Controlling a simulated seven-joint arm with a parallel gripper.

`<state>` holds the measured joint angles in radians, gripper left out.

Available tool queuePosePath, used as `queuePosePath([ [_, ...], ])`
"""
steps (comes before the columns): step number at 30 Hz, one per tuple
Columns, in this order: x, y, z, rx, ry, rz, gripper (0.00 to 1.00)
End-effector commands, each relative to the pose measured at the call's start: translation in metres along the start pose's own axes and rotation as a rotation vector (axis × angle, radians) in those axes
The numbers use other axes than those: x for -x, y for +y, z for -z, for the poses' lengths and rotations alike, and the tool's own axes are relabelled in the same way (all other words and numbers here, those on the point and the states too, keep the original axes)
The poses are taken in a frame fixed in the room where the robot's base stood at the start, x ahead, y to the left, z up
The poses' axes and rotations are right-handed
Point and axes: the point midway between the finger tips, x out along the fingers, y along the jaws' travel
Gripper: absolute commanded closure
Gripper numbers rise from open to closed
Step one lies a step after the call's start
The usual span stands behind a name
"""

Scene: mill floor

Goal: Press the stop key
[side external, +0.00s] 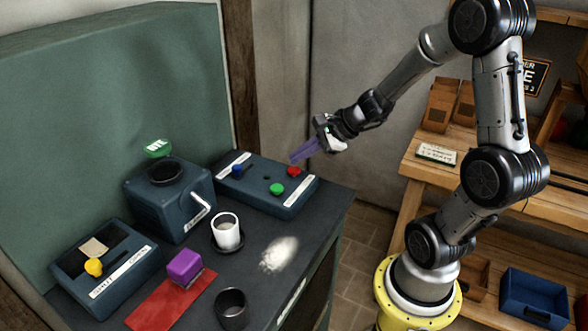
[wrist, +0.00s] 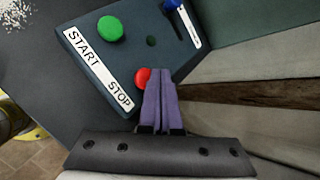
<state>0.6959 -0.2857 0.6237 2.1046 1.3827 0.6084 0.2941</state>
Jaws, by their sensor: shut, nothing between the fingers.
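The stop key is a red round button (side external: 294,171) on a dark blue control box (side external: 252,198) at the back right of the bench. In the wrist view the red button (wrist: 142,75) sits beside the word STOP on a white label (wrist: 98,70), partly covered by my fingers. My gripper (side external: 293,160) has purple fingers, shut and empty, with the tips close above the red button. In the wrist view my gripper (wrist: 160,73) has its tips just right of the button. I cannot tell whether they touch it.
The same box bears a green start button (side external: 277,189) and a blue knob (side external: 238,170). A mill (side external: 168,205), a white cup (side external: 226,232), a dark cup (side external: 232,308), a purple block (side external: 185,267) and a box with a yellow knob (side external: 105,270) stand to the left. White powder (side external: 279,253) lies near the front edge.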

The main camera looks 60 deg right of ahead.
Motion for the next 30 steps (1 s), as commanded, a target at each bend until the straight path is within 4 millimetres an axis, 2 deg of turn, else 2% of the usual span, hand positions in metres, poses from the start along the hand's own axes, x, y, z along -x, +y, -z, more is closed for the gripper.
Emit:
queuePosePath([
  [15,0.03,-0.023,-0.022,0.002,-0.001,0.002,1.0],
  [30,0.034,-0.025,-0.025,0.0,0.0,0.001,1.0],
])
